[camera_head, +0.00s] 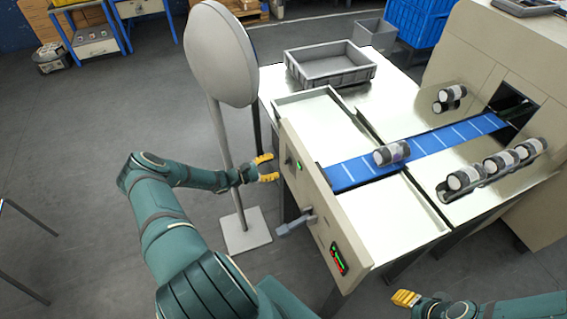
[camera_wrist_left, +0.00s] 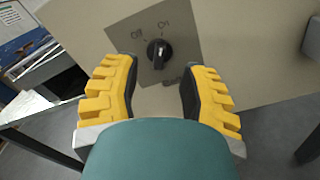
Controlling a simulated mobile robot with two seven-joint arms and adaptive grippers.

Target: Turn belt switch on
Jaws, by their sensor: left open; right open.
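The belt switch (camera_wrist_left: 159,53) is a black rotary knob on a grey plate, with "Off" at its upper left and "On" above it. Its handle stands roughly upright in the left wrist view; I cannot tell surely which label it points to. My left gripper (camera_wrist_left: 160,78) is open and empty, its yellow fingers on either side below the knob, apart from it. In the head view, the left gripper (camera_head: 268,168) is just in front of the machine's side panel (camera_head: 316,205). My right gripper (camera_head: 406,298) is open at the lower right, away from the panel.
The blue belt (camera_head: 345,174) carries a can-like roll (camera_head: 391,153). Several more lie in side guides. A grey tray (camera_head: 330,65) is behind, and a round-headed stand (camera_head: 222,60) is close to my left arm.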

